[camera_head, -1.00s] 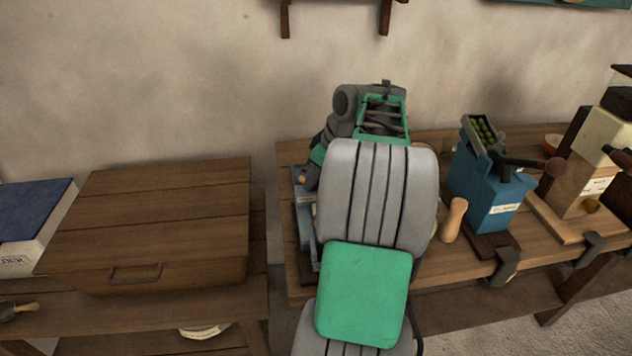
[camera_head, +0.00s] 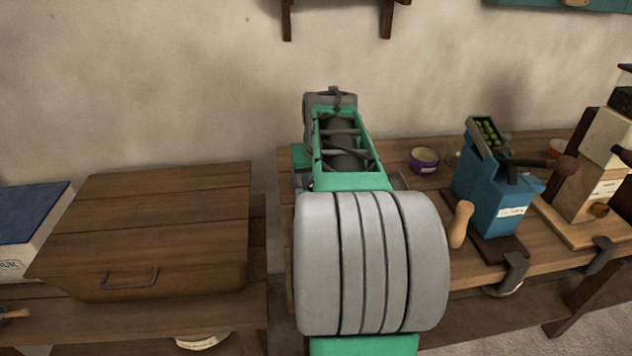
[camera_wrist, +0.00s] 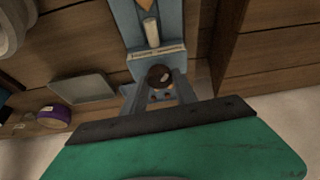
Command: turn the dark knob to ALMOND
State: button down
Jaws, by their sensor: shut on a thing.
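The dark knob (camera_wrist: 160,76) is round, with a small pale mark on its face, and sits on a blue-grey machine (camera_wrist: 158,48) in the wrist view. My gripper (camera_wrist: 158,88) is shut on the knob, with a grey finger on either side of it. Small reddish marks show just below the knob, too small to read. A label strip runs across the machine above the knob, also unreadable. In the head view my own arm hides the knob, the gripper and most of the machine.
A purple bowl (camera_head: 424,160) and a blue hand-cranked machine (camera_head: 490,190) with green contents stand to the right on the bench. A beige grinder (camera_head: 598,170) stands farther right. A wooden box (camera_head: 150,225) with a handle is at left. A grey tray (camera_wrist: 80,85) lies beside the machine.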

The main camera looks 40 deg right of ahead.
jog(key=shift+m, duration=0.4)
jog(key=c, duration=1)
grip_release()
jog(key=v, duration=0.7)
jog(key=shift+s+a+r, duration=0.1)
jog(key=shift+a+r, duration=0.05)
jog(key=shift+r, duration=0.25)
jog(key=shift+a+p, duration=0.1)
jog(key=shift+p, duration=0.2)
